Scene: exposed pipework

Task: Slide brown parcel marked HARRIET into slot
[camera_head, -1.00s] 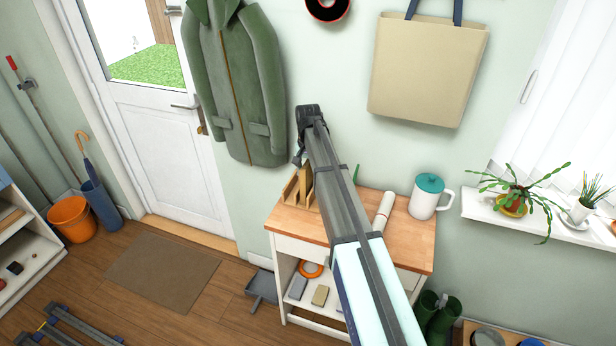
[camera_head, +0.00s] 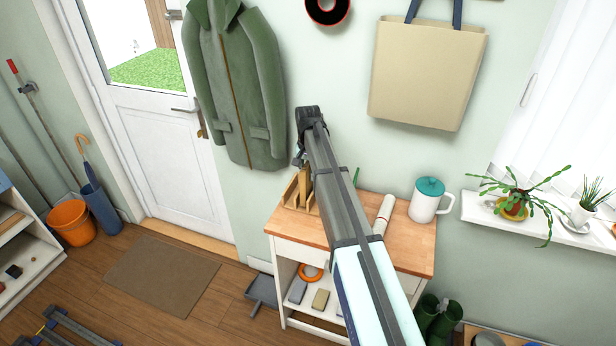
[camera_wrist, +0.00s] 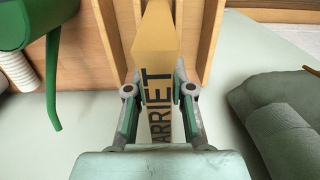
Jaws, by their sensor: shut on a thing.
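The brown parcel (camera_wrist: 158,40) shows in the wrist view with dark letters, of which "ARRIET" can be read. My gripper (camera_wrist: 158,90) is shut on it, one finger on each side. The parcel's far end points toward the wooden slotted rack (camera_wrist: 108,40), in line with the gap between two dividers. I cannot tell how deep it sits there. In the head view the rack (camera_head: 290,192) stands at the back left of the wooden-topped table (camera_head: 410,245). My gripper (camera_head: 299,157) is just above it, mostly hidden by my arm, and the parcel is hard to make out.
A green coat (camera_head: 240,90) hangs on the wall behind; its folds show close on the right in the wrist view (camera_wrist: 280,120). A green object (camera_wrist: 50,70) is close on the left there.

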